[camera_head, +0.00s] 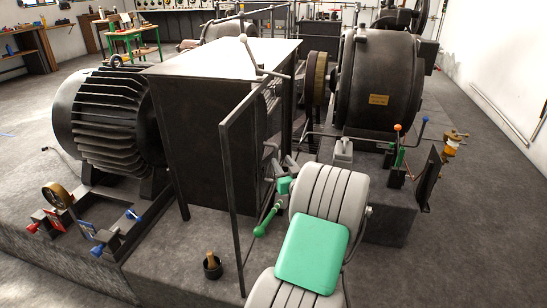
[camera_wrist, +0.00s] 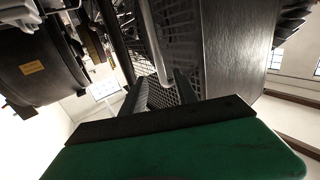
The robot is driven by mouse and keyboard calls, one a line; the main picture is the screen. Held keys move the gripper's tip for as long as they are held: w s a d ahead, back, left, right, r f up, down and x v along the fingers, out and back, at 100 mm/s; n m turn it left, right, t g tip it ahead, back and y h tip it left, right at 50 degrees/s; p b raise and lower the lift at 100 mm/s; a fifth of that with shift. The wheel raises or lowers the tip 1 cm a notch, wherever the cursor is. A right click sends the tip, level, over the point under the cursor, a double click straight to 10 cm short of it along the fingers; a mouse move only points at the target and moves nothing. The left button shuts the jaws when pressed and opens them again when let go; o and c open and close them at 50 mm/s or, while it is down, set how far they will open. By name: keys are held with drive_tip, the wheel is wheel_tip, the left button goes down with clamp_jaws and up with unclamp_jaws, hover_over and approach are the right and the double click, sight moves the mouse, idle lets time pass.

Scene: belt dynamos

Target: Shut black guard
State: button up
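The black guard is a tall dark box (camera_head: 205,105) with a framed mesh door (camera_head: 229,190) that stands swung out toward me in the head view. Dark mesh (camera_wrist: 188,45) fills the middle of the wrist view. My gripper (camera_head: 279,163) is beside the door, on its right, at about mid-height. In the wrist view my gripper's two fingers (camera_wrist: 160,90) are apart, with a pale bar (camera_wrist: 150,40) running down in line with the gap between them. I cannot tell whether either finger touches the bar or mesh. The green gripper body hides the lower wrist view.
A finned motor (camera_head: 105,115) stands left of the guard. A large black dynamo (camera_head: 380,85) stands right, with levers (camera_head: 397,150) in front. Red and blue handled clamps (camera_head: 75,225) lie front left.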

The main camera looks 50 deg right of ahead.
sight(277, 154)
drive_tip(key=x, duration=0.6)
drive_tip(key=shift+w+d+r, duration=0.1)
drive_tip(key=shift+w, duration=0.3)
drive_tip(key=shift+c, duration=0.3)
clamp_jaws()
idle(0.5)
